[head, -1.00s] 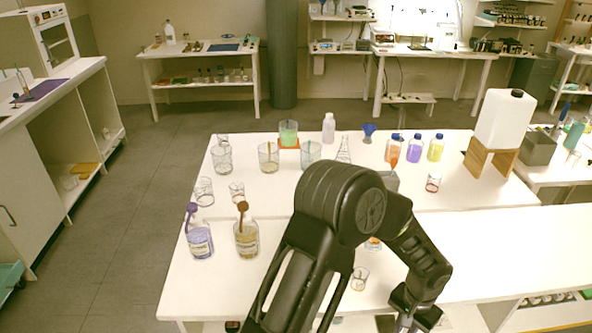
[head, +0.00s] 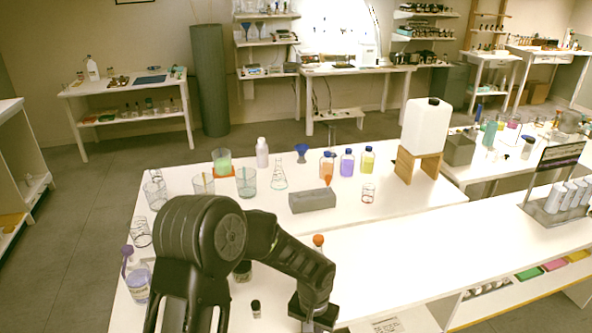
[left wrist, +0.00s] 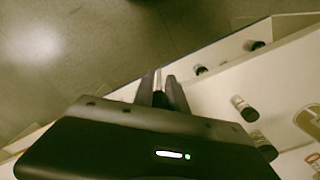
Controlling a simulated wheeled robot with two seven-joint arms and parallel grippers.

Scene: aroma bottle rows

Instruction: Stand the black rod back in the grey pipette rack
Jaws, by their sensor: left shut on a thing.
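In the left wrist view my left gripper (left wrist: 160,88) is shut on a thin upright piece, seen nearly end-on between the fingers; I take it as the black rod (left wrist: 160,97), mostly hidden by the fingers. In the head view my left gripper (head: 314,318) is at the bottom edge, over the front of the bench, its tips cut off. My right gripper is out of view.
A long grey block (head: 312,201) lies mid-table. Coloured bottles (head: 347,163) and beakers stand behind it. A white canister (head: 424,127) sits on a wooden stand.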

